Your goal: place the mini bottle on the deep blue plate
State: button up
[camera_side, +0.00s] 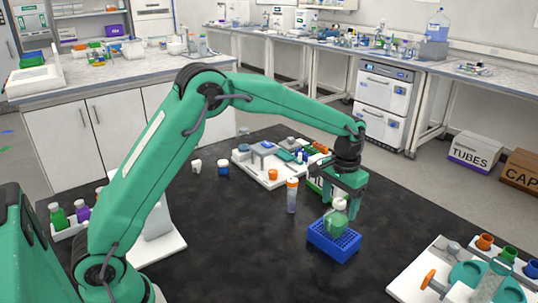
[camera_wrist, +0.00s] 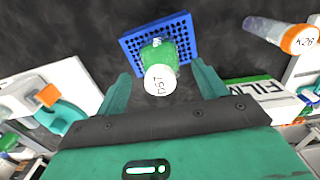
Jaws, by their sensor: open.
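The mini bottle (camera_side: 336,222) is green with a white cap. It stands on the deep blue plate (camera_side: 326,247), a block with a grid of holes in its top. In the wrist view the bottle (camera_wrist: 158,55) shows its labelled white cap, with the blue plate (camera_wrist: 183,34) under it. My gripper (camera_side: 346,204) is open above the plate, beside the bottle's top. In the wrist view its two fingers (camera_wrist: 163,86) are spread on either side of the cap, with gaps to it. The bottle's base is partly hidden by its own body and cap in that view.
An orange-capped tube (camera_side: 292,195) stands just left of the plate and also shows in the wrist view (camera_wrist: 268,30). A green and white box (camera_wrist: 262,96) is close to my right finger. White trays (camera_side: 262,172) stand behind.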

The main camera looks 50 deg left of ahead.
notch_tip(320, 180, up, 8)
jog(key=shift+f, duration=0.2)
dwell(0.7)
jog(key=shift+s+a+r, duration=0.2)
jog(key=shift+s+r, duration=0.15)
jog(key=shift+r, duration=0.15)
jog(key=s+a+r+t, duration=0.2)
jog(key=s+a+r, duration=0.15)
jog(key=s, duration=0.45)
jog(key=s+a+r+t, duration=0.1)
jog(key=s+a+r, duration=0.1)
jog(key=s+r, duration=0.4)
jog(key=s+a+f+t, duration=0.1)
jog(key=s+f, duration=0.1)
jog(key=s, duration=0.6)
jog(key=s+a+f+t, duration=0.1)
jog(key=s+f, duration=0.2)
jog(key=s, duration=0.4)
jog(key=shift+s+a+t, duration=0.3)
jog(key=shift+s, duration=0.1)
